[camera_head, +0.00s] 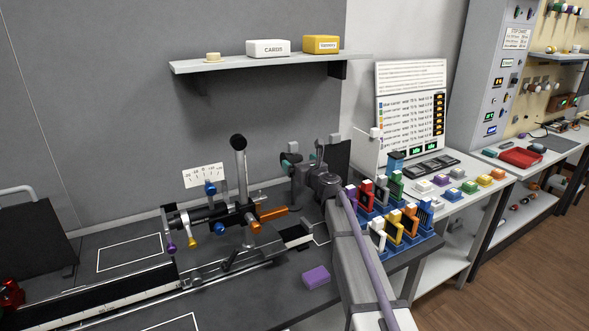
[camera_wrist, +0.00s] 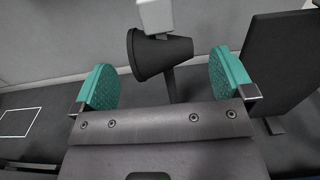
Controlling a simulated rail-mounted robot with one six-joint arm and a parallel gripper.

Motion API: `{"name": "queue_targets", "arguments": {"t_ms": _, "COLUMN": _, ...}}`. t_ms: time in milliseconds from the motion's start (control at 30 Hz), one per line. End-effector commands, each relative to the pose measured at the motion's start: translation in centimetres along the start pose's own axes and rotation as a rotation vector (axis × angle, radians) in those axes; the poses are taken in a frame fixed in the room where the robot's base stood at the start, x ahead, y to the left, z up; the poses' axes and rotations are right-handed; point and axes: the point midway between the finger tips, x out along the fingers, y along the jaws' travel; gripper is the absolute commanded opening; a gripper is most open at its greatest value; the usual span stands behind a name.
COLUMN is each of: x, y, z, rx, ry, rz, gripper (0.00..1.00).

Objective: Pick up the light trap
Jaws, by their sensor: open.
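The light trap appears to be the black cone (camera_wrist: 160,55) in the wrist view. It has a pale block (camera_wrist: 156,14) above it and a dark post (camera_wrist: 173,84) below. My gripper (camera_wrist: 167,79) is open, with one teal ridged pad on each side of the cone and post. Gaps show between both pads and the cone. I cannot tell how deep the cone lies relative to the pads. In the head view my gripper (camera_head: 306,164) is at the far end of my arm, near the back wall; my arm hides most of the area around the cone.
A dark upright panel (camera_wrist: 281,58) stands close on the right in the wrist view. In the head view, an optical rail assembly (camera_head: 235,215) is left of my arm, a purple block (camera_head: 316,277) lies in front, and a blue rack (camera_head: 405,240) of coloured holders stands right.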

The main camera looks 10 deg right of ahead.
Motion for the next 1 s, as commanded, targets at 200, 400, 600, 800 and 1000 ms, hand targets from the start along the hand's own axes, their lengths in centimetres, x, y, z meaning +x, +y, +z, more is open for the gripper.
{"name": "queue_targets", "arguments": {"t_ms": 200, "x": 1.3, "y": 0.0, "z": -0.1, "rx": -0.002, "ry": 0.0, "rz": 0.0, "gripper": 1.0}}
{"name": "queue_targets", "arguments": {"t_ms": 400, "x": 5.0, "y": -0.3, "z": -0.3, "rx": -0.002, "ry": 0.0, "rz": 0.001, "gripper": 1.0}}
{"name": "queue_targets", "arguments": {"t_ms": 600, "x": 6.0, "y": -0.2, "z": -0.3, "rx": -0.003, "ry": 0.0, "rz": 0.0, "gripper": 1.0}}
{"name": "queue_targets", "arguments": {"t_ms": 800, "x": 5.9, "y": -0.2, "z": -0.3, "rx": -0.003, "ry": 0.0, "rz": 0.0, "gripper": 0.89}}
{"name": "queue_targets", "arguments": {"t_ms": 1000, "x": 5.9, "y": -0.2, "z": -0.3, "rx": -0.003, "ry": 0.0, "rz": 0.0, "gripper": 0.7}}
